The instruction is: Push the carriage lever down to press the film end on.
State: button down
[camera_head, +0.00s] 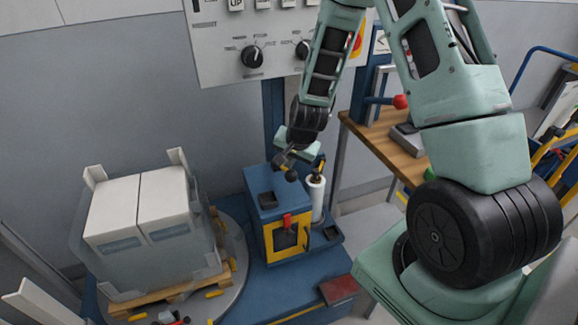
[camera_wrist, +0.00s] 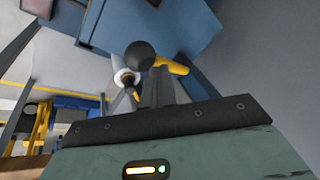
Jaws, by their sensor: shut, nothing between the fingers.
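The film carriage (camera_head: 268,205) is a blue box with a yellow-edged front on the blue wrapper base. Its lever has a round black knob (camera_head: 291,176) near the carriage top; in the wrist view the knob (camera_wrist: 138,55) shows with a yellow bar (camera_wrist: 173,66) beside it. My gripper (camera_head: 283,158) is shut and empty, just above the knob. In the wrist view its dark fingers (camera_wrist: 158,85) overlap the bar; I cannot tell whether they touch it. The white film roll (camera_head: 316,193) stands upright right of the carriage. The film end is not clear to see.
A wrapped pallet load of white boxes (camera_head: 145,262) stands on the round turntable (camera_head: 236,255) at left. A control panel (camera_head: 225,45) with knobs is behind my arm. A wooden-topped bench (camera_head: 408,165) is at right. A red pad (camera_head: 338,290) lies at front.

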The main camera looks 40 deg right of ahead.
jog(key=shift+s+a+f+b, duration=0.1)
jog(key=shift+s+f+b, duration=0.15)
jog(key=shift+f+b, duration=0.25)
jog(key=shift+s+f+b, duration=0.2)
jog(key=shift+f+b, duration=0.2)
jog(key=shift+f, duration=0.1)
dwell(0.8)
jog(key=shift+r, duration=0.1)
dwell(0.5)
jog(key=shift+w+d+r+p, duration=0.1)
jog(key=shift+w+r+p, duration=0.2)
jog(key=shift+r+p, duration=0.4)
jog(key=shift+w+d+r+p, duration=0.1)
jog(key=shift+w+r+p, duration=0.25)
jog(key=shift+r+p, duration=0.35)
jog(key=shift+w+d+r+p, duration=0.1)
jog(key=shift+w+r+p, duration=0.2)
jog(key=shift+r+p, duration=0.4)
jog(key=shift+r, duration=0.1)
jog(key=r+p, duration=0.1)
jog(key=w+r+p, duration=0.1)
jog(key=r, duration=0.1)
jog(key=w+r+p, duration=0.1)
jog(key=p, duration=0.1)
jog(key=shift+d+r, duration=0.25)
